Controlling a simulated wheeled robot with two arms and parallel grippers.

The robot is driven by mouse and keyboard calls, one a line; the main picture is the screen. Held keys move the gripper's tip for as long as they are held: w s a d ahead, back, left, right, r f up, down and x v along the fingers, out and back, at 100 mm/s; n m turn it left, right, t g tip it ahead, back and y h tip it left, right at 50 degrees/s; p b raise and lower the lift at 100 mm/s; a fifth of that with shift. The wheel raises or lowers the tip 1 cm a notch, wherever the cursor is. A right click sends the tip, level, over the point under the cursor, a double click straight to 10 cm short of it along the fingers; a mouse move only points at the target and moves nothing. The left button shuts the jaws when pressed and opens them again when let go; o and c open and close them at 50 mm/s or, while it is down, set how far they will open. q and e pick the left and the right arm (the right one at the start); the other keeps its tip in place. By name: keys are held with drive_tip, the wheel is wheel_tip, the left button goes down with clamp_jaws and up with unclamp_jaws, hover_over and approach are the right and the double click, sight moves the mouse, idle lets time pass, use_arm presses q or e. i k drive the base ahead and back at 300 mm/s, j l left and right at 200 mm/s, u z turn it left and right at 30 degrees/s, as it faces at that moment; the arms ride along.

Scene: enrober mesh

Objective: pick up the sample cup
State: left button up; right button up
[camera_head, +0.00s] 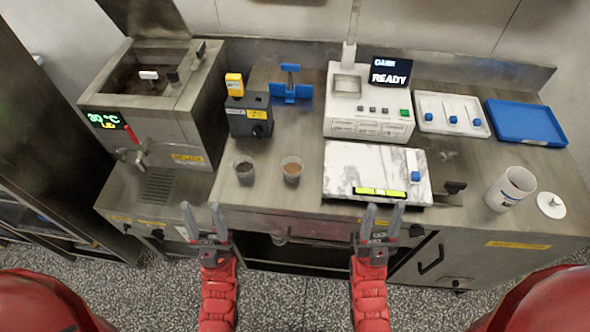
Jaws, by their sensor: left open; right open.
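Two small clear cups with brown contents stand on the counter left of the marble slab: a left cup (244,171) and a right cup (291,170). I cannot tell which is the sample cup. My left gripper (202,208) is open and empty at the counter's front edge, in front and to the left of the left cup. My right gripper (383,208) is open and empty by the front edge, in front of the marble slab. Neither gripper touches a cup.
A steel tank machine (165,110) stands at left. Behind the cups are a dark grey box (248,118) and a blue stand (290,92). The marble slab (360,160), a white instrument (350,110), a white tray (430,103), a blue tray (525,120) and a white jar (510,188) stand rightward.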

sight(293, 167)
drive_tip(key=z, duration=1.6)
drive_tip(key=u, duration=1.6)
drive_tip(key=l+u, duration=0.25)
drive_tip(key=l, duration=0.15)
drive_tip(key=k+l+u, duration=0.25)
drive_tip(key=l, duration=0.15)
drive_tip(key=l+u, duration=0.2)
drive_tip(key=l, duration=0.25)
drive_tip(key=k+l+u, duration=0.25)
drive_tip(key=i+l, duration=0.1)
